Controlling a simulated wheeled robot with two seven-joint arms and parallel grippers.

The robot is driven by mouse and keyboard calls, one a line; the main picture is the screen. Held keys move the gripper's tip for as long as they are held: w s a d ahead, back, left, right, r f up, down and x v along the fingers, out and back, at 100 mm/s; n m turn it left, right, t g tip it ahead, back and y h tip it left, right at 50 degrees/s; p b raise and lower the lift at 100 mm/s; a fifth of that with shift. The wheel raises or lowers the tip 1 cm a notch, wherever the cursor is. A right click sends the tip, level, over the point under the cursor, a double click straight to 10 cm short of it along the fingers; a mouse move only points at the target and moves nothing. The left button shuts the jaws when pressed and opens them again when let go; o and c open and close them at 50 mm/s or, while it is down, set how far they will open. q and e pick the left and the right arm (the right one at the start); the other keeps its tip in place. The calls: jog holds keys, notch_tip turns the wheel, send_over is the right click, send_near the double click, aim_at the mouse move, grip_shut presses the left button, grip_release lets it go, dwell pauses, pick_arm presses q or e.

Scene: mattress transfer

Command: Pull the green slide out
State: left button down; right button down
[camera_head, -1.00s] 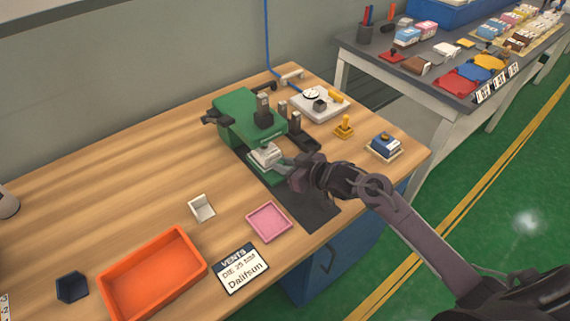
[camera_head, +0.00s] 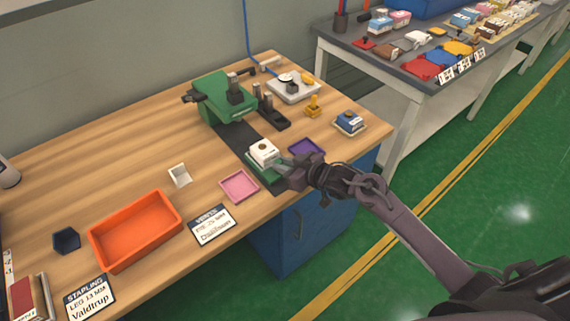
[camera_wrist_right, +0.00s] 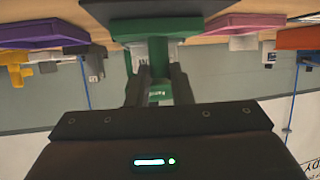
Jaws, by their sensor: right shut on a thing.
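The green slide (camera_head: 266,177) is out in front of the green machine (camera_head: 226,98), on the dark strip (camera_head: 236,136) near the table's front edge. A white block with a dark round spot (camera_head: 263,152) sits on the slide. My right gripper (camera_head: 286,170) is at the slide's front end. In the right wrist view, the slide (camera_wrist_right: 157,27) spans the top, and its green front part is between the fingers of the gripper (camera_wrist_right: 156,78), which is shut on it. My left gripper is not in view.
A pink tray (camera_head: 239,198) lies left of the slide and a purple tray (camera_head: 320,154) right of it. An orange bin (camera_head: 135,247), a white open box (camera_head: 180,175) and label cards (camera_head: 212,233) stand left. A blue stamp-like block (camera_head: 349,122) stands at the right edge.

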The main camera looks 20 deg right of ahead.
jog(key=c, duration=1.4)
grip_release()
jog(key=shift+a+f, duration=0.1)
jog(key=shift+f, duration=0.15)
jog(key=shift+c, duration=0.2)
jog(key=shift+o, duration=0.7)
jog(key=shift+w, duration=0.1)
jog(key=shift+r, duration=0.15)
jog(key=shift+s+r, duration=0.1)
jog(key=shift+s, duration=0.2)
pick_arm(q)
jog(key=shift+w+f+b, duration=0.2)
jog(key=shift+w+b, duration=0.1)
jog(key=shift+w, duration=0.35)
pick_arm(e)
jog(key=v, duration=0.7)
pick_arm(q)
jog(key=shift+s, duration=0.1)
pick_arm(e)
jog(key=shift+s, duration=0.1)
